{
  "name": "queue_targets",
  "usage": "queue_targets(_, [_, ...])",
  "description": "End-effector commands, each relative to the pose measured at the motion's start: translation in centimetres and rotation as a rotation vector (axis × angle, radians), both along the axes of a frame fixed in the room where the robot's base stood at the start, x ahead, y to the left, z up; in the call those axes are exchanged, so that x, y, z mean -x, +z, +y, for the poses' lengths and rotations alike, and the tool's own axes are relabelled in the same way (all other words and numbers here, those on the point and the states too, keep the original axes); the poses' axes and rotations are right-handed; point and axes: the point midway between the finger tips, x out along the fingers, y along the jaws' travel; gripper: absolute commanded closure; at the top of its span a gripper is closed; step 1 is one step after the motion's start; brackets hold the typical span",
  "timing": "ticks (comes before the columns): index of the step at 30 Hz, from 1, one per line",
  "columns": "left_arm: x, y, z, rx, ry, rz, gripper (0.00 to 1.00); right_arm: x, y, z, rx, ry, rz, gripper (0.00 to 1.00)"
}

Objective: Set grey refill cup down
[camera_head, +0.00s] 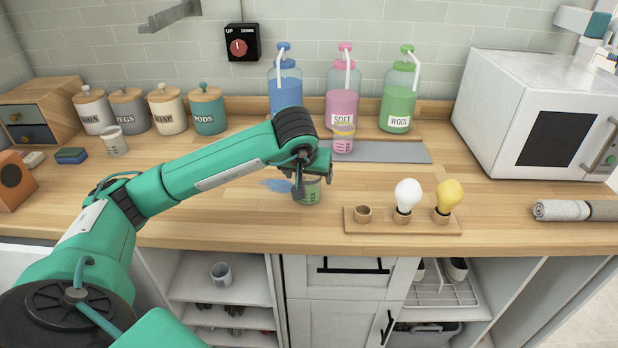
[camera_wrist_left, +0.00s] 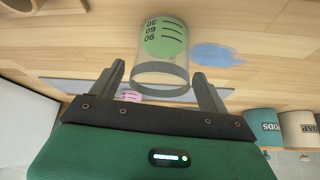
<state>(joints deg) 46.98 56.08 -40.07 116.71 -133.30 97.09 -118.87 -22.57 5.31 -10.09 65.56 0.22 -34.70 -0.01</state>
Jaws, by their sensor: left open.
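The grey refill cup (camera_wrist_left: 160,75) is clear, with a grey rim band, black markings and green contents. It stands on the wooden counter in the head view (camera_head: 312,194), partly hidden by my left gripper (camera_head: 312,180). In the left wrist view my left gripper (camera_wrist_left: 157,72) is open, with one finger on each side of the cup and a visible gap at both sides. My right gripper is not in view.
A blue puddle (camera_head: 275,185) lies just left of the cup. A wooden holder with bulbs (camera_head: 385,226) stands to its right. A yellow-rimmed cup with pink contents (camera_head: 343,140) and a grey mat (camera_head: 395,152) are behind. Bare counter (camera_head: 205,215) lies left.

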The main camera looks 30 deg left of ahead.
Motion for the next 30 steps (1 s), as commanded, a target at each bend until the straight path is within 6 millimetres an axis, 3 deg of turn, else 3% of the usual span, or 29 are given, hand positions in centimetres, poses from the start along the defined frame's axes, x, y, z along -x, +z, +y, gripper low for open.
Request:
queue_targets(6, [2.3,4.5,-0.9,0.000,-0.001,-0.005,0.22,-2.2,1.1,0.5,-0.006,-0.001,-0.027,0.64])
queue_targets(13, [4.0,7.7,-1.5,0.000,0.000,-0.003,0.22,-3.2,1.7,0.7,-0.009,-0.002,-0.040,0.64])
queue_targets(30, [4.6,8.6,-1.7,0.000,0.001,0.000,0.22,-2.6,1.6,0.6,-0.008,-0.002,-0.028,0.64])
